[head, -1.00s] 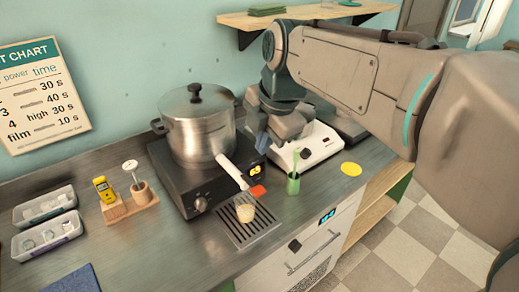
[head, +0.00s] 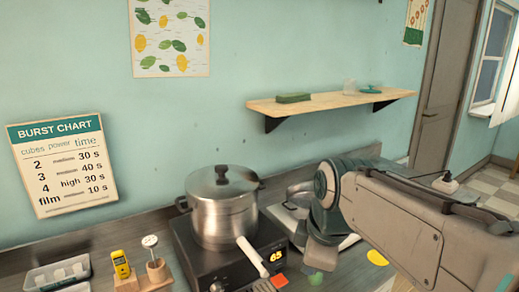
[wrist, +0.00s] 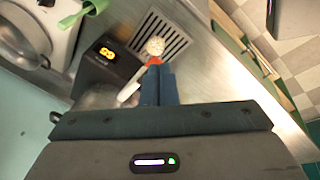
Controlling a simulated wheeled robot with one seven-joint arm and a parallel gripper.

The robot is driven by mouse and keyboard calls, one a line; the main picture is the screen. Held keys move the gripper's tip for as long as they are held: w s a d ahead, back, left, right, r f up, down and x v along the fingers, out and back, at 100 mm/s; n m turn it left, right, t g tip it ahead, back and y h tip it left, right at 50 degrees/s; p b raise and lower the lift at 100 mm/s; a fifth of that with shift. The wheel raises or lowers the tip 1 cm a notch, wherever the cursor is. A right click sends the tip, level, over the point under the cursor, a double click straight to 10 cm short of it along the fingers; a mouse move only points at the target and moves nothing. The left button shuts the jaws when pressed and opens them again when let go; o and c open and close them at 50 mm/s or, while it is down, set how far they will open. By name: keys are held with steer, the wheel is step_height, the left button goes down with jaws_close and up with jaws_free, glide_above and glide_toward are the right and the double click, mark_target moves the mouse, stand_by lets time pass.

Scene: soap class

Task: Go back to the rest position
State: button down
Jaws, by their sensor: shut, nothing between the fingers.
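My gripper (wrist: 158,85) shows in the wrist view as two blue fingers pressed together, shut and empty. Behind their tips are an orange card and a drain grille, with a pale round piece (wrist: 155,46) on the grille. In the head view my arm reaches in from the right, and its wrist end (head: 322,255) hangs over the counter right of the pot; the fingertips cannot be made out there.
A lidded steel pot (head: 222,212) stands on a black hot plate (head: 205,262), with a white handle (head: 252,257) beside it. A yellow device (head: 121,265) and a tray (head: 58,274) are at left. A wall shelf (head: 330,102) is above.

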steer(key=s+d+f+m, duration=0.2)
steer(key=s+f+m, duration=0.1)
steer(key=m, duration=0.4)
steer(key=s+d+f+m+h, duration=0.1)
steer(key=s+d+f+m, duration=0.2)
steer(key=f+m, duration=0.3)
steer(key=shift+s+f+m, duration=0.15)
steer(key=shift+s+m, duration=0.65)
steer(key=shift+m, duration=0.2)
